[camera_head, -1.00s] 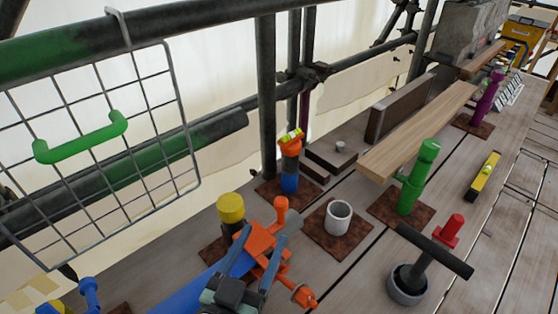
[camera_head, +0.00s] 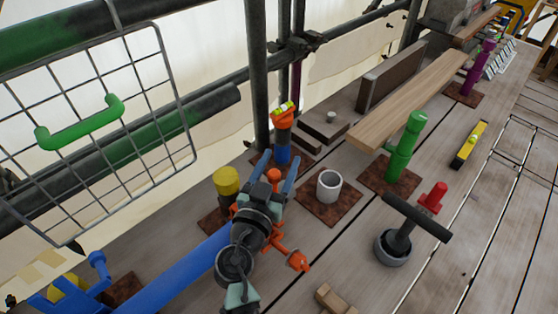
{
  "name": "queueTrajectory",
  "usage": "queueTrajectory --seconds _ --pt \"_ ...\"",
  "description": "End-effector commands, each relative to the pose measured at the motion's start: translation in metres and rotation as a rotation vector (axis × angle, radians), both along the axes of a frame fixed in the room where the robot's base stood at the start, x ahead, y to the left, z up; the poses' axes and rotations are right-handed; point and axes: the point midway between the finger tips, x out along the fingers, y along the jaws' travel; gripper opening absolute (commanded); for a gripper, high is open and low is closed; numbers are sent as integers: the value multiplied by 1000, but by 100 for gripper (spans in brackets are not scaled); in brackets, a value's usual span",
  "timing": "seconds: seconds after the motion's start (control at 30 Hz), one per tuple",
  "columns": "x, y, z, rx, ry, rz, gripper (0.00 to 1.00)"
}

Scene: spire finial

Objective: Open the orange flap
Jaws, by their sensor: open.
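An orange fixture stands on the planks behind my gripper. Its rounded knob (camera_head: 274,175) shows between my fingers, and its lower orange arm (camera_head: 297,260) shows to the right of my wrist. My wrist hides most of its middle, so I cannot tell how the orange flap stands. My gripper (camera_head: 276,167) is open, with its two blue-grey fingers apart on either side of the knob in the picture. I cannot tell whether they touch it. Another orange piece (camera_head: 284,120) with a yellow-green vial sits on a blue post (camera_head: 283,153) beyond.
A yellow-topped post (camera_head: 226,181) stands close left; a white cup (camera_head: 329,186) stands close right. A wire mesh panel (camera_head: 160,100) hangs at left. A blue beam (camera_head: 185,275) runs lower left.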

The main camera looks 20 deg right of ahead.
Motion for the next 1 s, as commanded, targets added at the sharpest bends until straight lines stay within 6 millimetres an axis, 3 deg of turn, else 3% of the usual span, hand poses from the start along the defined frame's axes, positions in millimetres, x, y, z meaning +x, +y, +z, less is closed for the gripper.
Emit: queueTrajectory --seconds 0.17,0.2,0.53,1.0 --pt "0 0 0 0 0 0 64" --pt "0 0 0 0 0 0 61" --pt "0 0 0 1 -1 0 2" --pt "0 0 0 1 -1 0 0"
